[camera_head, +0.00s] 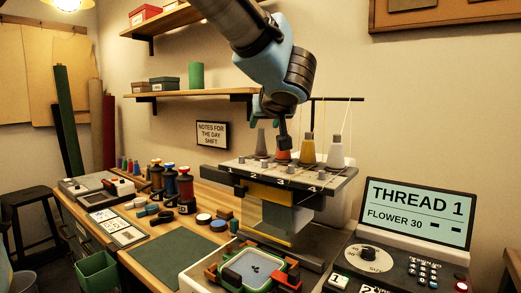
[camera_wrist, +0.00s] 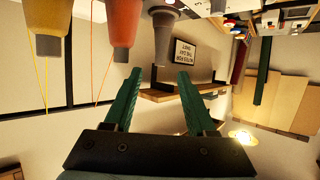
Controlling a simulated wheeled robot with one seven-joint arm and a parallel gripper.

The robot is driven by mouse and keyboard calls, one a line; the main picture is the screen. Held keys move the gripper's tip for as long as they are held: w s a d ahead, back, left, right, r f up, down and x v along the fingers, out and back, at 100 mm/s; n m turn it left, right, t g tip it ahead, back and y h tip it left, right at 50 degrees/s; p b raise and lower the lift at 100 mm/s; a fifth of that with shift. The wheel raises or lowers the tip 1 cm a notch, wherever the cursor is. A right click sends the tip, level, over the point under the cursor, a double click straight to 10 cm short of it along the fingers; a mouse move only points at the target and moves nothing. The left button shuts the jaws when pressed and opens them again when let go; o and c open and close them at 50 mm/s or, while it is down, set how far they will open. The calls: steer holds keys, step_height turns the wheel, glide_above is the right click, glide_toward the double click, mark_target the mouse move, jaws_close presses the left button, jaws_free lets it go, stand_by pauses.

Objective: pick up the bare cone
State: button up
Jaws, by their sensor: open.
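Threads rise from the yellow and pale cones to a dark rail (camera_head: 338,99). A wooden shelf (camera_head: 190,94) and a notice (camera_head: 212,135) are on the wall behind. The stand sits over the embroidery machine (camera_head: 265,221). A screen (camera_head: 417,213) is at the right.

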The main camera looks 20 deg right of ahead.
mark_target(262, 129)
steer(key=x, duration=0.6)
steer(key=shift+w+f+b, duration=0.15)
steer(key=shift+w+b, duration=0.15)
steer(key=shift+w, duration=0.1)
jaws_close()
